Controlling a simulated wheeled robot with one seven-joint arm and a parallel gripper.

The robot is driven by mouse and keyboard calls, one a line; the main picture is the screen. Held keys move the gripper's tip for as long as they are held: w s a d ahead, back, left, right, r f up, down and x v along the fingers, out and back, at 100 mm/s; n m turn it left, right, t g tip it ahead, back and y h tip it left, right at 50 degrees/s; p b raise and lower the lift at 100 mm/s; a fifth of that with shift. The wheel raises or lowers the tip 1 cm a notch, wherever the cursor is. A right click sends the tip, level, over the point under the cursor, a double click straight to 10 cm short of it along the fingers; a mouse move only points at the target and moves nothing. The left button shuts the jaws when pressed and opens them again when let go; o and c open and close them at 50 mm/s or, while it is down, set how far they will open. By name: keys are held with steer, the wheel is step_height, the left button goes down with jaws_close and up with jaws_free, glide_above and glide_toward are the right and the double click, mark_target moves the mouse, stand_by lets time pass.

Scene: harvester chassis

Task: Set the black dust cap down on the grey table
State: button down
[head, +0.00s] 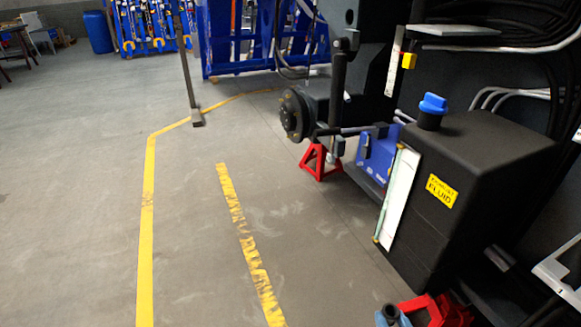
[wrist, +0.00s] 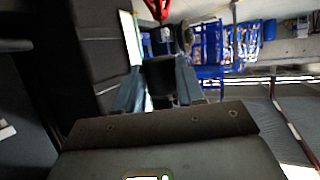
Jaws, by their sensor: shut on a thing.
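My gripper (wrist: 158,88) is shut on the black dust cap (wrist: 161,76), which sits between its two blue-grey fingers in the wrist view. In the head view the fingertips and the dark cap (head: 391,311) show small at the bottom edge, low in front of the black tank. The rest of the arm is out of the head view.
A black fluid tank (head: 468,190) with a blue cap (head: 432,104) stands at the right. A red stand (head: 320,160) holds up the chassis by the hub. Another red stand (head: 440,310) is beside my gripper. The floor (head: 90,190) at left is mostly clear, apart from a post (head: 190,70).

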step_height(320, 180, down, 12)
steer(key=b, duration=1)
steer(key=shift+d, duration=0.1)
steer(key=shift+r, duration=0.1)
